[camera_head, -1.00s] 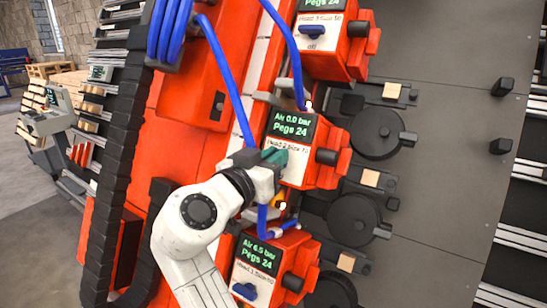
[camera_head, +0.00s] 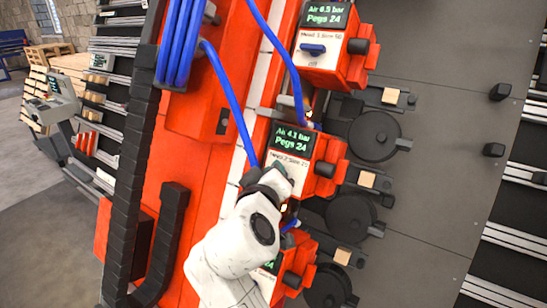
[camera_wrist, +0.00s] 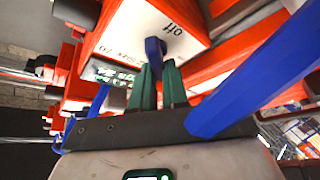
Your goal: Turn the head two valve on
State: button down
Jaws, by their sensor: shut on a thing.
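The head two unit (camera_head: 296,150) is the middle orange box in the head view. Its screen (camera_head: 293,137) reads Air 4.1 bar, Pegs 24. My gripper (camera_head: 280,180) is at the lower front of this unit and covers its valve there. In the wrist view, my green fingers (camera_wrist: 159,88) are shut on the blue valve handle (camera_wrist: 155,50). The word "Off" (camera_wrist: 176,29) shows on the white face beside the handle.
The head one unit (camera_head: 333,45) above reads Air 6.5 bar, with its blue handle (camera_head: 313,49) lying across. A third unit (camera_head: 290,268) below is partly hidden by my arm. Blue hoses (camera_head: 232,105) run close to my gripper.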

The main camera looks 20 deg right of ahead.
jog(key=shift+a+f+n+g+y+p, duration=0.1)
jog(key=shift+n+g+y+p, duration=0.3)
jog(key=shift+n, duration=0.95)
jog(key=shift+a+f+n+g+y+b, duration=0.15)
jog(key=shift+n+y, duration=0.6)
jog(key=shift+n, duration=0.55)
jog(key=shift+d+r+n+g+y+p, duration=0.1)
jog(key=shift+n+g+y+p, duration=0.35)
jog(key=shift+n, duration=0.9)
jog(key=shift+f, duration=0.1)
jog(key=c, duration=1.1)
grip_release()
jog(key=shift+c, duration=0.2)
jog(key=b+v, duration=0.2)
jog(key=v, duration=0.8)
jog(key=shift+s, duration=0.4)
